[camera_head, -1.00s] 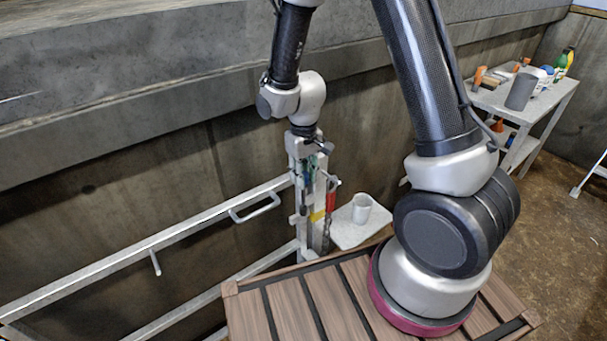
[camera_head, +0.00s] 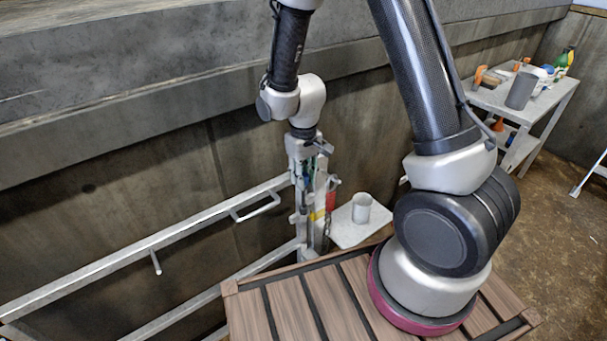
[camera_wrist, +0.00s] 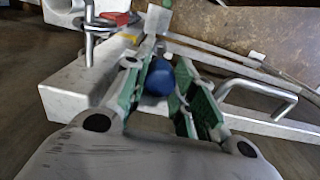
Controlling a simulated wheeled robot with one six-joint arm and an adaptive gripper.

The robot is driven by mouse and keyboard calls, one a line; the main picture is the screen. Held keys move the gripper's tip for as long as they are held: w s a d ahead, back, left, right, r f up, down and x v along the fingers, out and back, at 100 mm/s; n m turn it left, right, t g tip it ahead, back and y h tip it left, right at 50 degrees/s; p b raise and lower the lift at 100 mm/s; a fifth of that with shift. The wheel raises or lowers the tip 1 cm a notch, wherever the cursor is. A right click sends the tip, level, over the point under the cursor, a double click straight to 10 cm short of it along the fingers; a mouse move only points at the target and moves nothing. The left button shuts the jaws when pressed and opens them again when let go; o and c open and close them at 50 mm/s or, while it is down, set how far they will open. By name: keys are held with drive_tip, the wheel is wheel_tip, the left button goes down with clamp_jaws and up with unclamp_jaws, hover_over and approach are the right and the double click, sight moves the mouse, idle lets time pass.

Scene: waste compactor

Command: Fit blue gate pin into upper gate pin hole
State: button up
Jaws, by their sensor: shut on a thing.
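My gripper (camera_wrist: 158,82) has green-padded fingers and is shut on the blue gate pin (camera_wrist: 160,76), whose rounded blue head shows between the pads in the wrist view. In the head view my gripper (camera_head: 308,163) points down at the top of the pale gate post, where the metal gate (camera_head: 130,251) meets it. The pin's shaft is hidden below its head and the fingers. The upper gate pin hole cannot be made out, and I cannot tell whether the pin's tip is in it.
A gate handle (camera_head: 257,208) juts out left of the post. A small shelf with a grey cup (camera_head: 361,208) stands right of it. A red part (camera_wrist: 115,18) with a metal shackle lies near the post. A wooden slatted platform (camera_head: 285,310) is in front; a concrete wall stands behind.

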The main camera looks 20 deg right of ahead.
sight(303, 205)
drive_tip(key=shift+f, duration=3.95)
drive_tip(key=o, duration=1.1)
drive_tip(key=shift+c, duration=0.4)
drive_tip(key=shift+r, duration=3.55)
